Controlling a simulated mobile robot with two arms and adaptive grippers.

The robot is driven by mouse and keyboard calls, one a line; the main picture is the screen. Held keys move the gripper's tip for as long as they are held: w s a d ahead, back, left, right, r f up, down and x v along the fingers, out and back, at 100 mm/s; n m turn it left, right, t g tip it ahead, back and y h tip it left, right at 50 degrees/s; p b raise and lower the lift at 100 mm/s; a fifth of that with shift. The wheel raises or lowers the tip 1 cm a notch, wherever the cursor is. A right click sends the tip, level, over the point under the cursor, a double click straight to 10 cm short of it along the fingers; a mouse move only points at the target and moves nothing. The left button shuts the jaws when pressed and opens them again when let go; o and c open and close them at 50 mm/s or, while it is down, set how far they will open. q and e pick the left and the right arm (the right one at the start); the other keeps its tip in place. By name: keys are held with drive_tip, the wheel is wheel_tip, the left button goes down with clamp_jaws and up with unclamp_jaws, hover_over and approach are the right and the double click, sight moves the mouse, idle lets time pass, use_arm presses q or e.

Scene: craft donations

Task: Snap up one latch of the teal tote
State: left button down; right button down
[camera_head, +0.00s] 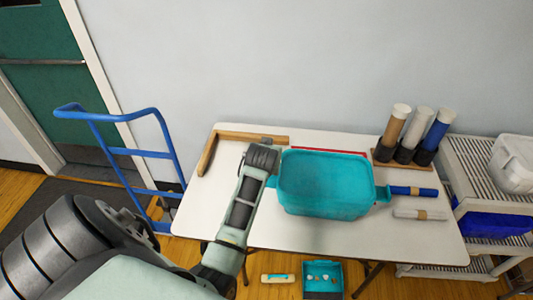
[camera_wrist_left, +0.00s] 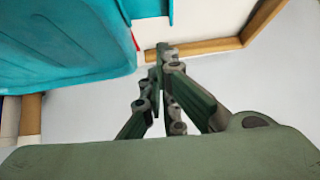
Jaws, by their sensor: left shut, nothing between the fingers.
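The teal tote (camera_head: 325,183) stands on the white table in the head view, with a paler rim around its top. One teal side piece, seemingly a latch (camera_head: 383,194), sticks out at its right end. Another teal piece (camera_head: 271,181) shows at its left end, partly behind my left arm. In the left wrist view the tote (camera_wrist_left: 65,50) fills the upper left. My left gripper (camera_wrist_left: 165,53) is shut and empty, just beside the tote's end and apart from it in the picture. Its fingers are hidden in the head view. My right gripper is not in view.
The table (camera_head: 345,237) has wooden bars (camera_head: 235,136) behind left and a red strip (camera_head: 330,151) behind the tote. Rolls stand in a holder (camera_head: 388,156) at the back right. A blue roll (camera_head: 412,191) and a white roll (camera_head: 408,213) lie to the right.

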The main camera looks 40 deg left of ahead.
use_arm(q)
drive_tip(key=b+v, duration=0.1)
drive_tip(key=v, duration=0.6)
drive_tip(key=shift+s, duration=0.15)
drive_tip(key=shift+d+r, duration=0.1)
